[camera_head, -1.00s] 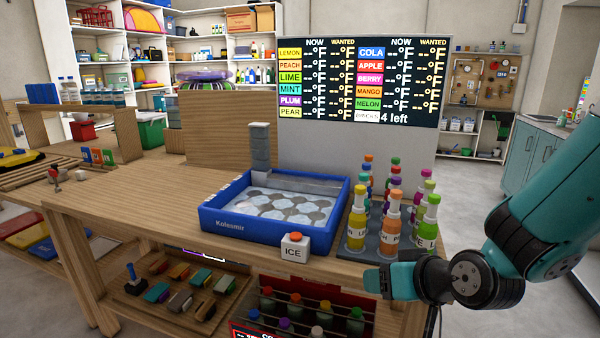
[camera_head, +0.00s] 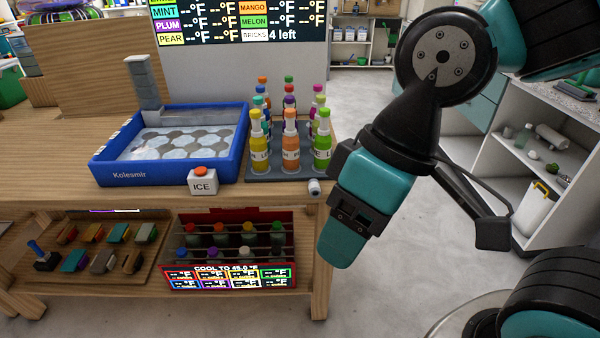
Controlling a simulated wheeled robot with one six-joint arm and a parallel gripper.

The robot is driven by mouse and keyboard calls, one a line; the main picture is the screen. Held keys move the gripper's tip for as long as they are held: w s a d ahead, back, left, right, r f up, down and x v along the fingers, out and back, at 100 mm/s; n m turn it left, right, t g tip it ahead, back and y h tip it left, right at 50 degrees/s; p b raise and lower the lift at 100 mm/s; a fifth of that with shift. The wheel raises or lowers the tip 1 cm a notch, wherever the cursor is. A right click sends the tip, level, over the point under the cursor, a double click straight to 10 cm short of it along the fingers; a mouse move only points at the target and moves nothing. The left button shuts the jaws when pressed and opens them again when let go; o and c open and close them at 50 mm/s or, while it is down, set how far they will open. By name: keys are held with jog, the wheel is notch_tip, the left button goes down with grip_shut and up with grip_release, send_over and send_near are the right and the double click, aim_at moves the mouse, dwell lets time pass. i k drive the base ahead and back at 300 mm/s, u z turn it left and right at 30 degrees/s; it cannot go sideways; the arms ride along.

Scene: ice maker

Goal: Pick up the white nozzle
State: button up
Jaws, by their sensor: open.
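My gripper (camera_head: 338,242) hangs off the bench's right front edge, pointing down and a little left. It is to the right of the nozzle and lower in the picture, apart from it. Its jaws are open and seen from the side, so the gap between the fingers is hidden. Nothing shows held in it.
A grey tray (camera_head: 262,179) of several colored bottles stands just behind the nozzle. A blue ice maker basin (camera_head: 220,170) and a white ICE button box (camera_head: 203,182) are left of it. A lower shelf holds a red bottle rack (camera_head: 178,240). Floor is open right of the bench.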

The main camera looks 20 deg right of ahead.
aim_at(314, 186)
jog(key=z, duration=0.5)
jog(key=k, duration=1.2)
jog(key=z, duration=0.5)
jog(key=i, duration=1.2)
jog(key=u, duration=1.1)
jog(key=i, duration=0.5)
jog(key=u, duration=0.45)
